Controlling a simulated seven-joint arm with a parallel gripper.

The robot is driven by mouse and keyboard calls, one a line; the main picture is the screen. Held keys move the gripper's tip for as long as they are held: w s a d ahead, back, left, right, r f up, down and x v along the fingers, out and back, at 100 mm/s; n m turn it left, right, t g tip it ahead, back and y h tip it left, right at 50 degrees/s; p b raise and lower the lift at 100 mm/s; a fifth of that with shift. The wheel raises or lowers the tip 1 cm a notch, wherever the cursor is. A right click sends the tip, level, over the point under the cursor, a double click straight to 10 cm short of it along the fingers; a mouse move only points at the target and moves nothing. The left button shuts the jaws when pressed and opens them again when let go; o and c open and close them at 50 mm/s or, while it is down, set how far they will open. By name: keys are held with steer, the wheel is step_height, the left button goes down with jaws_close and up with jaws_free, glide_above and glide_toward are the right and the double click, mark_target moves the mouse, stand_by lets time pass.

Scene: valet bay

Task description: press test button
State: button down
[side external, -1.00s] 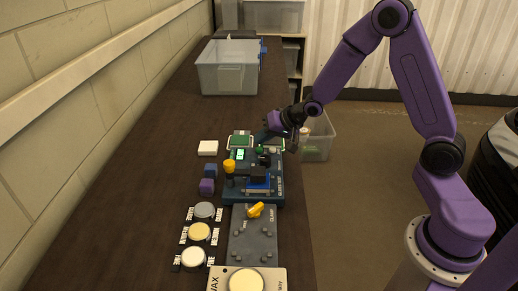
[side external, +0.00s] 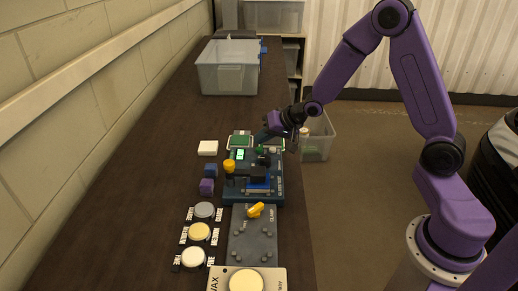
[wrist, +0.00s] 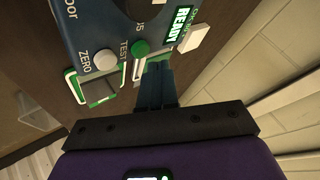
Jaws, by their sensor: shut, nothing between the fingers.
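The blue tester (side external: 232,196) stands on the bench in the side view, and its panel (wrist: 85,28) fills the top of the wrist view. The green button (wrist: 140,48) beside the TEST label is round; it also shows small in the side view (side external: 259,149). A white button (wrist: 105,61) sits by the ZERO label. A lit display (wrist: 181,25) reads READY. My gripper (wrist: 153,68) is shut and empty, its fingertips close to the green button, just below it in the wrist view. I cannot tell whether they touch. In the side view my gripper (side external: 264,136) is at the tester's far end.
Green-framed pieces (wrist: 104,88) lie beside the panel edge near my fingers. A grey plate with a yellow knob (side external: 256,210) is in front of the tester. Round tins (side external: 200,232) and small blocks (side external: 207,187) stand to the left. A clear bin (side external: 228,80) is farther back.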

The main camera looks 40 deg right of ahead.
mark_target(262, 152)
steer(key=shift+f, duration=0.1)
stand_by(0.3)
steer(key=shift+f, duration=0.35)
steer(key=shift+f, duration=0.45)
stand_by(0.9)
steer(key=shift+r, duration=0.85)
steer(key=shift+r, duration=2.55)
steer(key=shift+s, duration=0.1)
